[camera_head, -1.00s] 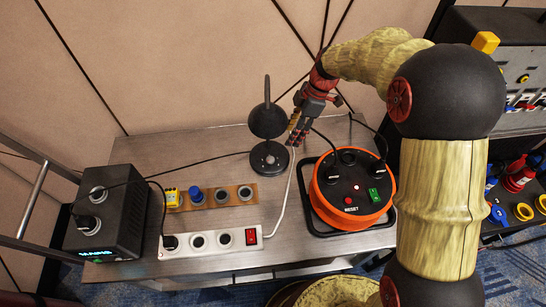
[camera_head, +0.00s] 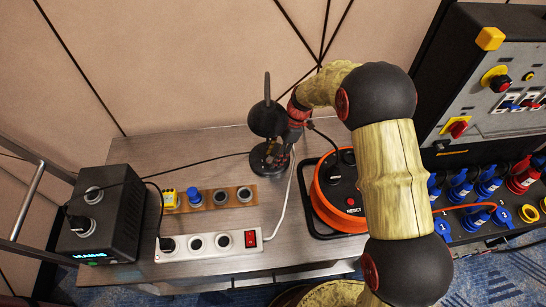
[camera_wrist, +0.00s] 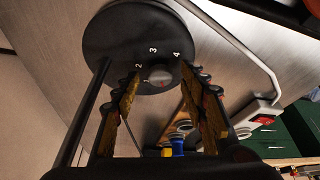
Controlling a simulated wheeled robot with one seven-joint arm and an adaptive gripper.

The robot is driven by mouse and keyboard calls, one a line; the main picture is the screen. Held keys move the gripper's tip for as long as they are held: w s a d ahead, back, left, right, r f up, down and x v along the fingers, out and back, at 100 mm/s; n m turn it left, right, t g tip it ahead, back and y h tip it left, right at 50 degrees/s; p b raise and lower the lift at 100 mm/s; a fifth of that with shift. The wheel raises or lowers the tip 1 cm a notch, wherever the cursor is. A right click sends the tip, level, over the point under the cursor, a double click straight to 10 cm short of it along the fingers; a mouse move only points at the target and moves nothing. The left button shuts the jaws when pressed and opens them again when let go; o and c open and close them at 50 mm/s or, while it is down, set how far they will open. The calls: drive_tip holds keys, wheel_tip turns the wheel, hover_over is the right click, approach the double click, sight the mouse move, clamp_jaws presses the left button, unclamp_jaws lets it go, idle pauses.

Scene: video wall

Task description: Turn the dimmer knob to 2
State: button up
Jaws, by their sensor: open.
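The dimmer knob (camera_wrist: 159,75) is a small grey knob on the round black base (camera_wrist: 115,45) of the desk lamp. White numbers 2, 3 and 4 are printed around it in the wrist view. Its pointer is too small to read surely. My gripper (camera_wrist: 160,80) is open, with one finger on each side of the knob in that view; I cannot tell whether they touch it. In the head view the black lamp head (camera_head: 267,119) stands above the base (camera_head: 268,158). My gripper (camera_head: 284,148) is at the base's right side, partly hidden by the lamp, and the knob is hidden.
An orange cable reel (camera_head: 325,207) stands right of the lamp. A white power strip (camera_head: 208,246) with a red switch and a wooden socket board (camera_head: 218,198) lie in front. A black power box (camera_head: 104,212) is at left. A white cable passes near the base.

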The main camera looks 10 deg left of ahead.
drive_tip(key=shift+f, duration=0.2)
drive_tip(key=shift+c, duration=0.7)
clamp_jaws()
